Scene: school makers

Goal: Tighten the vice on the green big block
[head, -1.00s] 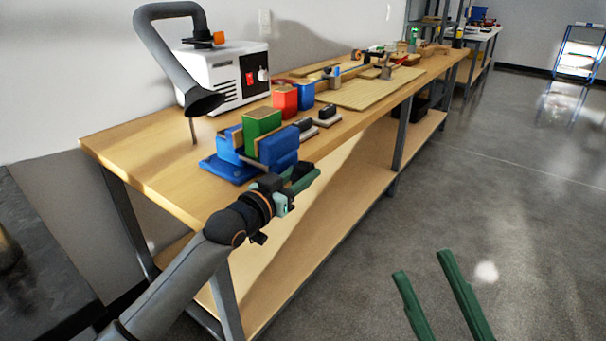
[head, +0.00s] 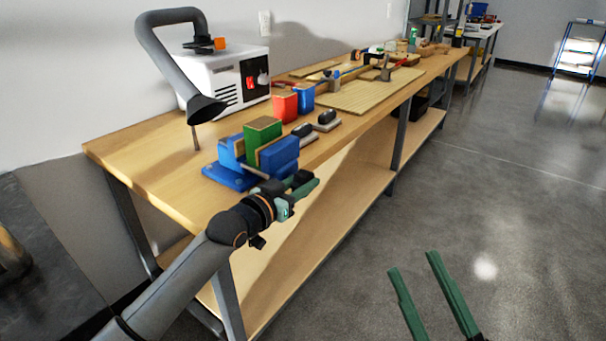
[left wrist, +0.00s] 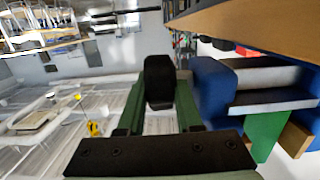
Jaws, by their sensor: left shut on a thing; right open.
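The green big block (head: 262,133) stands upright between the jaws of the blue vice (head: 228,178) near the bench's front edge. In the left wrist view the block (left wrist: 266,132) shows at the right, below the vice's blue jaw (left wrist: 210,90). My left gripper (head: 302,186) is at the front of the vice, shut on its black handle (left wrist: 158,82), which sits between the green fingers. Whether both jaws press on the block cannot be told. My right gripper (head: 430,295) is open and empty over the floor at the lower right.
Red (head: 285,106) and blue blocks (head: 304,97) stand behind the vice on the wooden bench (head: 150,150). A white machine with a grey hose (head: 228,78) stands at the back left. A board (head: 370,92) lies further along. The floor at right is clear.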

